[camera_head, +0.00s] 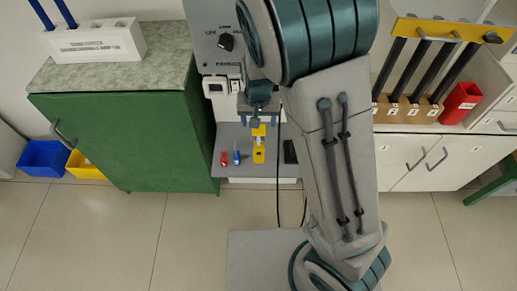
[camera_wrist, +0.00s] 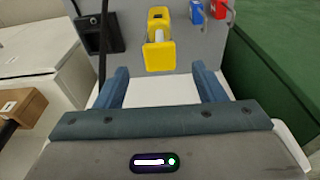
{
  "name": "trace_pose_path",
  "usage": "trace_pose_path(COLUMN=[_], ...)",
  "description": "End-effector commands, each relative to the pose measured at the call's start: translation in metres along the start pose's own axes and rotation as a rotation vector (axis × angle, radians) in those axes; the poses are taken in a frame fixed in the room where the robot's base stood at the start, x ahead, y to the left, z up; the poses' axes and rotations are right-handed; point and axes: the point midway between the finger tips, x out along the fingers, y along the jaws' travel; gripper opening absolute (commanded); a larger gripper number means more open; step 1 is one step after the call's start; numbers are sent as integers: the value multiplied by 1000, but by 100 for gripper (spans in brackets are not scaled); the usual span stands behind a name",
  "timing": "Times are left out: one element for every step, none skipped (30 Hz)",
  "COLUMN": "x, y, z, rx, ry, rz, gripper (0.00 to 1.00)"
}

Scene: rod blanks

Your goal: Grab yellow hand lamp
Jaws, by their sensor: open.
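The yellow hand lamp (camera_head: 259,145) stands on a low grey shelf (camera_head: 212,157) in the head view. In the wrist view the hand lamp (camera_wrist: 159,50) shows beyond my fingers, roughly centred between them, with a pale part in its middle. The fingers appear apart from the lamp.
A red item (camera_head: 224,158) and a blue item (camera_head: 237,157) stand left of the lamp. A black box (camera_head: 290,152) is right of it, near a hanging cable. A green cabinet (camera_head: 120,140) borders the left. A control panel (camera_head: 215,40) rises behind.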

Motion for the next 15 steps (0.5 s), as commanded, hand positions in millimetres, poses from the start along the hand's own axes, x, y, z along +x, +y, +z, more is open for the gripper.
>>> trace_pose_path(x=[12,17,22,25,28,31,32,34,35,37,40,45,50,54,61], y=[1,1,1,1,1,0,0,0,0,1,1,1,1,1,0], z=[1,0,0,0,0,0,0,0,0,0,0,0,0,0,0], rx=[1,2,2,0,0,0,0,0,0,0,0,1,1,1,0], ry=[-2,-3,-2,-1,-1,-1,-1,-1,0,0,0,-1,-2,-3,-2], rz=[3,3,2,2,1,1,0,0,0,1,1,1,2,2,2], gripper=[64,64,64,64,64,64,64,64,64,64,64,64,64,64,64])
